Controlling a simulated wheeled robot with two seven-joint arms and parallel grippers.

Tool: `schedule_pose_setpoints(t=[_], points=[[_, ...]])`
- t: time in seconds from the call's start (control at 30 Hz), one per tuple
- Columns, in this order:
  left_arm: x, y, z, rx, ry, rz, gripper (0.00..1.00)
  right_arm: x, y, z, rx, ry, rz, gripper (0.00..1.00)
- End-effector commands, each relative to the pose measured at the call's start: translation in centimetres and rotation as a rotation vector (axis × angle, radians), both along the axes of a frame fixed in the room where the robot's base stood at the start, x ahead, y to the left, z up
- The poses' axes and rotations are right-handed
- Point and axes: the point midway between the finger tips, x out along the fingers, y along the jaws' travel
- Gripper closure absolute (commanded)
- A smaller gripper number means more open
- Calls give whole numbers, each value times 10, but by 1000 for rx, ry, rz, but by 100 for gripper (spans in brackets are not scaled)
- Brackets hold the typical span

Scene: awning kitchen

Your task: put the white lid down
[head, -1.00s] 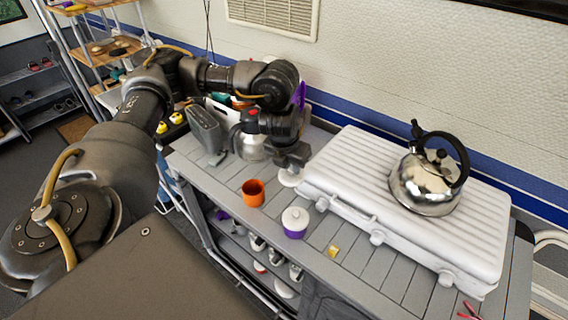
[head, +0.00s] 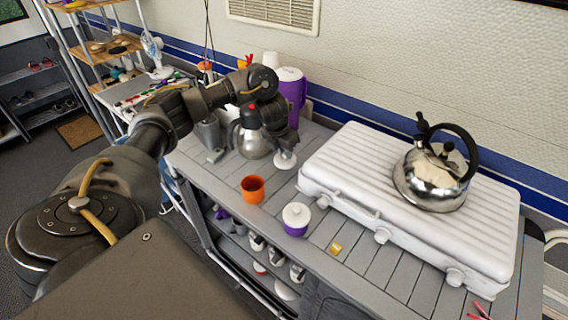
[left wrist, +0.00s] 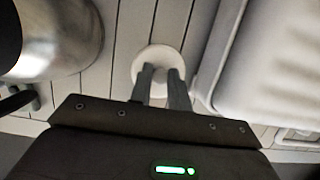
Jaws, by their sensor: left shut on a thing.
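A round white lid (head: 287,161) is at my left gripper (head: 285,150), above or on the grey slatted counter, left of the white stove. In the left wrist view, the lid (left wrist: 158,57) lies at the fingertips (left wrist: 161,74), which are close together and shut on its middle. I cannot tell whether its underside touches the counter. Another white lid (head: 296,211) sits on a small purple pot (head: 295,229) nearer the counter's front edge. My right gripper is not in view.
A steel kettle (head: 434,178) stands on the white stove (head: 350,165). Another steel kettle (head: 255,143) is left of the held lid; it looms in the left wrist view (left wrist: 62,38). An orange cup (head: 252,190) and a yellow item (head: 336,248) are in front. A purple pitcher (head: 293,92) stands behind.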

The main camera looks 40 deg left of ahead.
Motion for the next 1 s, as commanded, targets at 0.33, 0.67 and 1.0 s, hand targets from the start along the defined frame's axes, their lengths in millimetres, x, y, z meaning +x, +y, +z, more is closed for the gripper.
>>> schedule_pose_setpoints(t=[0.33, 0.67, 1.0], points=[[11, 11, -18, 1, -1, -2, 100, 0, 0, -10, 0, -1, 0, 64], [14, 14, -55, -1, 2, -1, 100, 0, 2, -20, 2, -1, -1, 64], [14, 15, -57, 1, 0, -2, 100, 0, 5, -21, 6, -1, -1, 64]])
